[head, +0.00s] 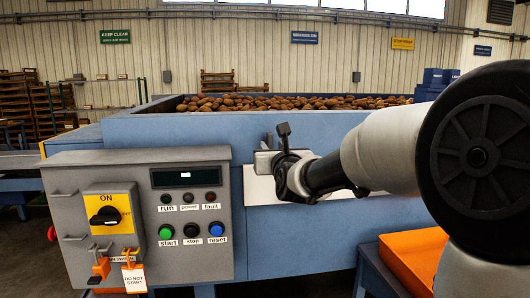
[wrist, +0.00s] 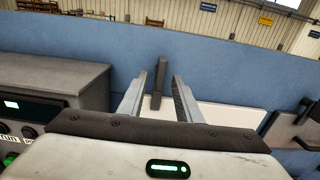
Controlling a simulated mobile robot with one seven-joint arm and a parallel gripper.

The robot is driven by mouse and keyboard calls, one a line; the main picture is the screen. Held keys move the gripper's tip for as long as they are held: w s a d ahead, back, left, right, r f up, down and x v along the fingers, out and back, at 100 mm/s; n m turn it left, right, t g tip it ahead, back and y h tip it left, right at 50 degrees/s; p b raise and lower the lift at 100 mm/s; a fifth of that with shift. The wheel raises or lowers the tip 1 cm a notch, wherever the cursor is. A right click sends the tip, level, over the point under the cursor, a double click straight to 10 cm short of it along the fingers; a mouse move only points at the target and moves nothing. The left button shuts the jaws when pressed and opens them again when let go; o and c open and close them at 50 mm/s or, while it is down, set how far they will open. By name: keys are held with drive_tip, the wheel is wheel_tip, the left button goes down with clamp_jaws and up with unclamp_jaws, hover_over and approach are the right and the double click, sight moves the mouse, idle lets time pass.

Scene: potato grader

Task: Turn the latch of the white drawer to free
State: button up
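The white drawer (head: 262,190) shows as a pale panel in the blue machine wall, partly hidden by my arm in the head view; its white front is also in the wrist view (wrist: 235,116). The latch (wrist: 159,78) is a dark upright bar at the drawer's left end. In the head view the dark latch (head: 284,130) stands up just behind my gripper (head: 272,155). In the wrist view my gripper (wrist: 157,88) is open, with one finger on each side of the latch in the picture. I cannot tell whether either finger touches it.
A grey control box (head: 140,220) with a yellow switch plate and buttons stands close on the left. An orange crate (head: 405,262) is at the lower right. A dark fitting (wrist: 292,125) sits right of the drawer. Potatoes (head: 270,103) fill the machine's top.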

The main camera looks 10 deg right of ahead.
sight(271, 143)
drive_tip(key=w+p, duration=0.1)
drive_tip(key=w, duration=0.6)
drive_tip(key=shift+w+d, duration=0.1)
clamp_jaws()
